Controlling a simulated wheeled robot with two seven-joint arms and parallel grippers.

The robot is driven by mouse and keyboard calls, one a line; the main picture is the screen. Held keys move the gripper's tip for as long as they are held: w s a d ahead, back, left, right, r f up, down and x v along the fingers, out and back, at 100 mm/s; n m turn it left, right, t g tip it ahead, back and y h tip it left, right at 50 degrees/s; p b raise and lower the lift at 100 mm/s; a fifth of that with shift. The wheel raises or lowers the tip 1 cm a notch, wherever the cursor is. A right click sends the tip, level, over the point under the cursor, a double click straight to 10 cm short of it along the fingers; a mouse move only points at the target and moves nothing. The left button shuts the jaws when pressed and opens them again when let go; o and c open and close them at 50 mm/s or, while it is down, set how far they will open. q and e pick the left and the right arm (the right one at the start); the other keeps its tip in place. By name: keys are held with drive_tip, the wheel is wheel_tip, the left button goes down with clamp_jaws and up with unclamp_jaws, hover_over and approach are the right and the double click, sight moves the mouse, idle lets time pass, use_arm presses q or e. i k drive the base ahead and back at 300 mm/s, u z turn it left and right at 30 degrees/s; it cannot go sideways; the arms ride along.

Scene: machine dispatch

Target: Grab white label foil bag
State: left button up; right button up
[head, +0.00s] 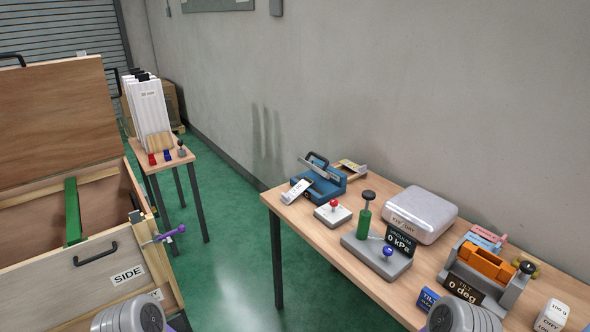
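A silver, rounded, pillow-like foil bag (421,213) lies on the right-hand table (316,236), near the wall. A pale label with dark lettering shows on its front side. It sits behind the gauge stand (377,256), whose dark display reads "0 kPa". Neither of my grippers shows in the head view. Only grey rounded parts of my arms show at the bottom edge, left and right of the middle.
A blue device with a black handle (318,183), a red-knobbed white box (333,213) and an orange tilt fixture (486,262) share the table. An open wooden crate (90,262) stands left. White panels (148,105) stand on a small table. Green floor between is clear.

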sight(286, 198)
drive_tip(key=z, duration=0.05)
drive_tip(key=k, duration=0.5)
drive_tip(key=u, duration=0.95)
drive_tip(key=i, duration=1.25)
drive_tip(key=z, duration=0.55)
drive_tip(key=i, duration=0.95)
drive_tip(key=z, duration=0.85)
